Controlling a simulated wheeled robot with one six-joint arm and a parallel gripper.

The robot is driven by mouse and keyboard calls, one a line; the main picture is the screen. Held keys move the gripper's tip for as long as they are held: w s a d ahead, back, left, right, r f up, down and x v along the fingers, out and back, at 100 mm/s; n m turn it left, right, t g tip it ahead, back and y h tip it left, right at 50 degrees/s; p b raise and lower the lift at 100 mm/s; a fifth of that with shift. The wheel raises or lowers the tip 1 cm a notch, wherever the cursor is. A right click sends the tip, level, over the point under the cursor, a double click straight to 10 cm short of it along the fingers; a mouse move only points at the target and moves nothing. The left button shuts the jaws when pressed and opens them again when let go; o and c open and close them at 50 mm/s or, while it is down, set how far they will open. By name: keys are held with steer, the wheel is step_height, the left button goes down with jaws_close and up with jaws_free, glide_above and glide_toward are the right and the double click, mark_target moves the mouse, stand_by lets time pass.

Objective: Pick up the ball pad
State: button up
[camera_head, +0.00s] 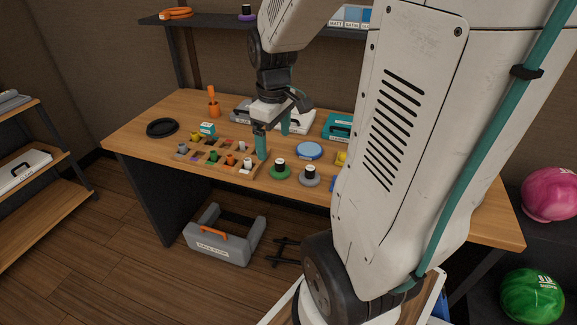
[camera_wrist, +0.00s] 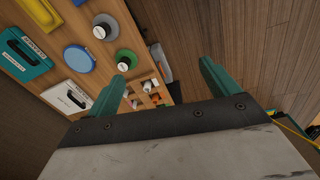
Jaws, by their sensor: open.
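No pad label is readable, so I cannot tell which item is the ball pad. Round pad-like items on the workbench (camera_head: 130,140) are a flat blue disc (camera_head: 308,150), a green disc with a knob (camera_head: 280,171) and a grey disc with a knob (camera_head: 310,177). The wrist view also shows the blue disc (camera_wrist: 79,58), green disc (camera_wrist: 126,60) and grey disc (camera_wrist: 105,27). My gripper (camera_head: 273,137) is open and empty above the bench, left of these discs. Its teal fingers (camera_wrist: 163,70) straddle nothing I can make out as held.
A compartment rack (camera_head: 209,158) with small pieces lies below and left of my gripper. Behind are a white case (camera_head: 297,122) and a teal case (camera_head: 338,127). A purple knobbed item (camera_head: 247,13) sits on the upper shelf. A grey toolbox (camera_head: 222,243) is on the floor.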

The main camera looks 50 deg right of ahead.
steer(key=n, duration=0.2)
glide_above(310, 167)
steer(key=shift+g, duration=0.3)
steer(key=f, duration=1.1)
steer(key=shift+a+f, duration=0.25)
steer(key=shift+a, duration=0.05)
steer(key=f, duration=0.8)
steer(key=shift+s+d+f, duration=0.1)
steer(key=shift+d+f, duration=0.15)
steer(key=c, duration=1.1)
